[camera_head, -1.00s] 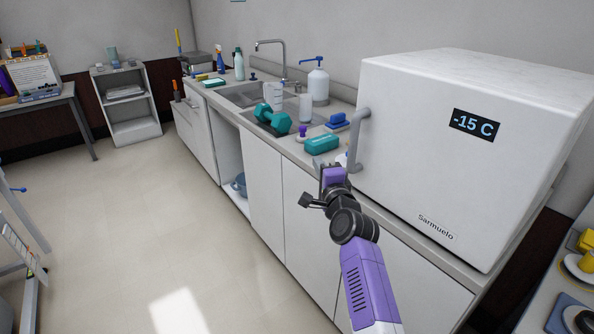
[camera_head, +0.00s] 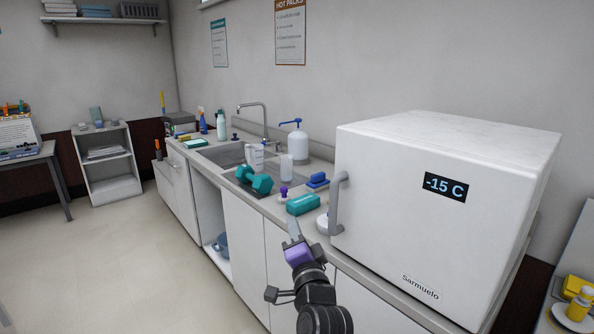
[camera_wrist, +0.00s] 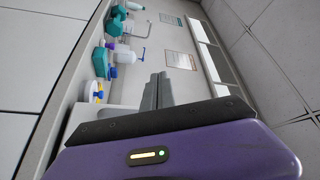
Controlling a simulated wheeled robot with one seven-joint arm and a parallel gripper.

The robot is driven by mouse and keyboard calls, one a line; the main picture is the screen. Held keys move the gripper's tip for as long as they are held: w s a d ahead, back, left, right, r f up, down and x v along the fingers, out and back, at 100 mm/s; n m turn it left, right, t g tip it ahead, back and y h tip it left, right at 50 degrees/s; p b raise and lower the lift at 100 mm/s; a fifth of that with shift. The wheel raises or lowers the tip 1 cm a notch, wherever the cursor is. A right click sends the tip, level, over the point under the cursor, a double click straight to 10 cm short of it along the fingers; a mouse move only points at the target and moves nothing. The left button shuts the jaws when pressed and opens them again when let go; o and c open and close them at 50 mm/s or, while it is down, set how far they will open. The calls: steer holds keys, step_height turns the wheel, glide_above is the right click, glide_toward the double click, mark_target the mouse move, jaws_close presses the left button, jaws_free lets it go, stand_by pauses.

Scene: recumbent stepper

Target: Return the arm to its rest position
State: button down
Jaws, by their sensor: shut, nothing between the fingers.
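My gripper (camera_head: 294,230) is at the lower middle of the head view, in front of the counter edge and left of the freezer handle. Its grey fingers are together and hold nothing. In the wrist view my gripper (camera_wrist: 157,90) points toward the wall, with the counter along the left of the picture. My purple wrist and dark arm joints run down to the bottom edge of the head view. No contact between my gripper and the counter things can be seen.
A white freezer (camera_head: 440,220) with a grey handle (camera_head: 338,203) stands on the counter at right. A teal block (camera_head: 303,204), a teal dumbbell (camera_head: 254,180) and a pump bottle (camera_head: 294,143) stand near the sink (camera_head: 226,155). The floor (camera_head: 110,260) at left is clear.

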steer(key=s+d+f+n, duration=0.3)
steer(key=s+d+f, duration=0.15)
steer(key=s, duration=0.45)
steer(key=s+d+f+n, duration=0.3)
steer(key=s+d, duration=0.3)
steer(key=s, duration=0.2)
steer(key=s+d+f+n, duration=0.3)
steer(key=s+d, duration=0.2)
steer(key=s, duration=0.4)
steer(key=s+d+f+g+h, duration=0.1)
steer(key=s+d+g+h, duration=0.1)
steer(key=s, duration=1.4)
steer(key=s+d+f+n+g+h, duration=0.1)
steer(key=s+d+g+h, duration=0.1)
steer(key=s, duration=1.5)
steer(key=shift+s+d+f+g, duration=0.15)
steer(key=shift+d+f+g, duration=0.2)
steer(key=shift+d, duration=0.5)
steer(key=shift+a, duration=0.1)
